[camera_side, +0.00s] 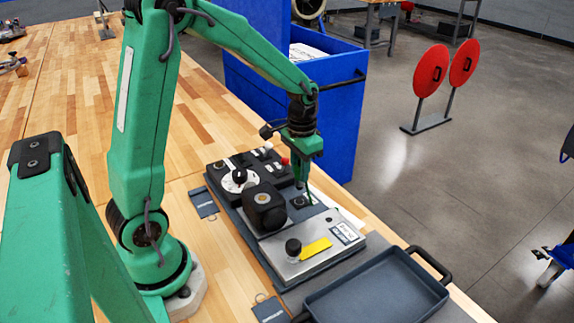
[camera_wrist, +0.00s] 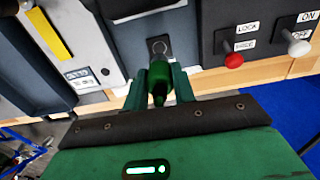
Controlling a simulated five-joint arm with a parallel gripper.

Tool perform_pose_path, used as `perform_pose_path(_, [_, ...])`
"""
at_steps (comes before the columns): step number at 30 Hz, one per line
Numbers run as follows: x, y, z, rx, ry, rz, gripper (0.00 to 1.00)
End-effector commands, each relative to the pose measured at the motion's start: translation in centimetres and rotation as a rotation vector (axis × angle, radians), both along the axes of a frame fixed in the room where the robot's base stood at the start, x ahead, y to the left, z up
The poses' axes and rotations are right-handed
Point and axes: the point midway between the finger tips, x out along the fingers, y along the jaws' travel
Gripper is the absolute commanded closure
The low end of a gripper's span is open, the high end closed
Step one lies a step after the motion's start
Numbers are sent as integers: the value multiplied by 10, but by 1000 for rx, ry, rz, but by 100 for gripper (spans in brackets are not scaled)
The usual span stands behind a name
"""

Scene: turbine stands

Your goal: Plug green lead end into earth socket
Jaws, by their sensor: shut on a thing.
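My gripper (camera_side: 301,172) is over the far-right part of the panel unit, pointing down. In the wrist view my gripper (camera_wrist: 160,82) is shut on the green lead end (camera_wrist: 159,88), which sits between the two fingers. A dark square plate with a round ring mark, which may be the earth socket (camera_wrist: 158,46), lies just beyond the lead tip in that view. I cannot tell whether the tip touches it. In the side view the fingers and the small size hide the lead tip.
A red lever (camera_wrist: 233,60) and a white lever (camera_wrist: 298,47) stand right of my gripper. An empty tray (camera_side: 375,287) lies in front.

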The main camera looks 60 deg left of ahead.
Motion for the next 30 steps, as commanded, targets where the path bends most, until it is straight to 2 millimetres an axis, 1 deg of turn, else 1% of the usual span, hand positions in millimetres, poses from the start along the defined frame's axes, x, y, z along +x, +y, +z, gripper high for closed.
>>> perform_pose_path(6, [0,0,-16,0,2,0,100])
perform_pose_path(13, [0,0,-30,0,2,0,100])
perform_pose_path(19, [0,0,-34,0,-1,0,100])
perform_pose_path(30, [0,0,-35,0,-1,0,100])
